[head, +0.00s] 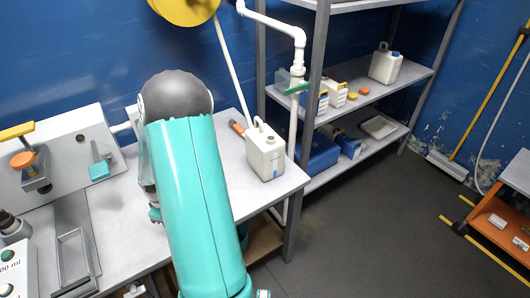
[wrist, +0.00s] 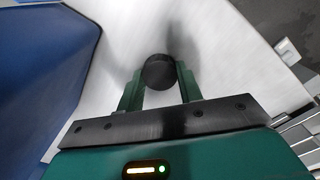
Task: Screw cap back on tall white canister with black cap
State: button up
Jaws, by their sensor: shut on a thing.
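My gripper (wrist: 158,82) shows in the wrist view, its two green fingers shut on a round black cap (wrist: 158,70). The cap is seen end-on over a pale surface; I cannot tell whether it touches anything below. A white canister (head: 265,154) with a handle stands upright on the bench near its right end in the head view. No black cap shows on its top. In the head view my own arm hides my gripper and the cap, so their distance from the canister cannot be told.
The grey bench (head: 220,202) has an orange-handled tool (head: 237,127) beside the canister. A white apparatus (head: 70,155) stands at left. A white pipe (head: 299,60) and a metal shelf (head: 375,88) are behind. A blue-capped jug (head: 385,65) stands on the shelf.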

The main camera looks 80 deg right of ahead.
jog(key=shift+r, duration=2.4)
